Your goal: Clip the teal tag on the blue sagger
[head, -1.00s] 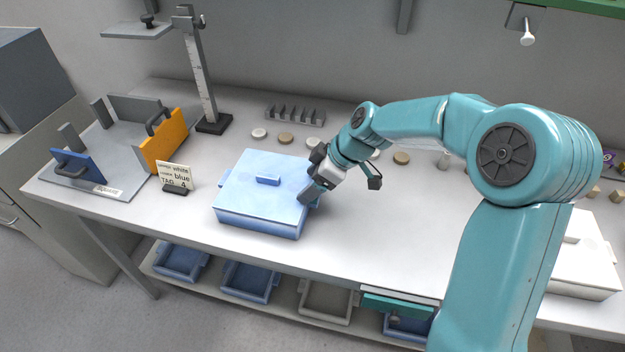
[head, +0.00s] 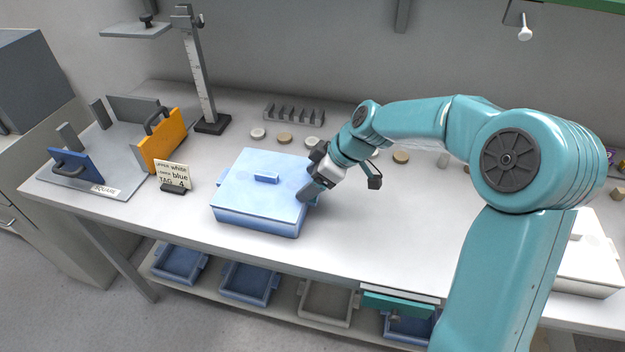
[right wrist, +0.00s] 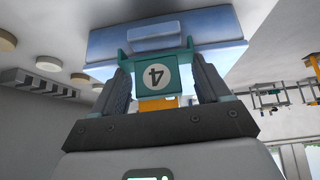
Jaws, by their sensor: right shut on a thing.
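The blue sagger (head: 262,190) stands lidded on the bench, left of centre in the head view. It also shows in the right wrist view (right wrist: 205,47). My right gripper (head: 308,192) is at the sagger's right side. In the right wrist view the gripper (right wrist: 155,85) is shut on the teal tag (right wrist: 183,74), which carries a 4 in a white circle. The tag is in front of the sagger's side there; I cannot tell whether it touches. The tag is hidden in the head view. My left gripper is not in view.
A sign (head: 173,176) reads white, blue, TAG 4. Left of it is a square fixture with a blue plate (head: 76,166) and an orange plate (head: 162,140). A height gauge (head: 203,85) and several round discs stand behind. A white sagger (head: 585,268) is at right.

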